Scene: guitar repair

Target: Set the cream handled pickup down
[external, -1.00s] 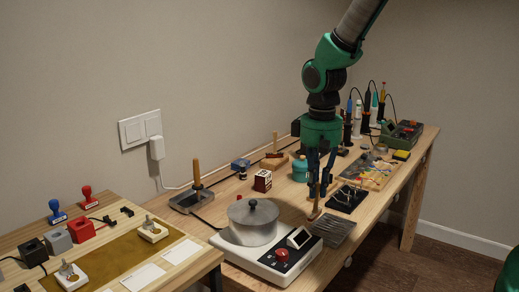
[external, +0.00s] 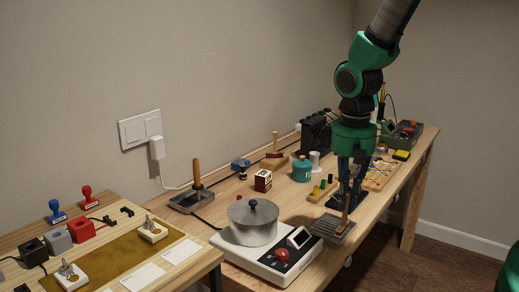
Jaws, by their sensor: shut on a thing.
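My gripper (external: 346,192) points down over the right bench, shut on a slim upright brown-handled piece (external: 346,211). The lower end of this piece is at the dark grey ribbed pad (external: 322,232); I cannot tell whether it touches the pad. No cream colour shows on the held piece. Two cream pickups with upright grey handles are on the left bench, apart from my gripper: one (external: 153,234) at the far right of the brown mat (external: 115,258), one (external: 70,279) at its near left.
A hot plate (external: 254,262) with a lidded grey pot (external: 251,228) stands left of my gripper. A board of parts (external: 380,175) lies to the right.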

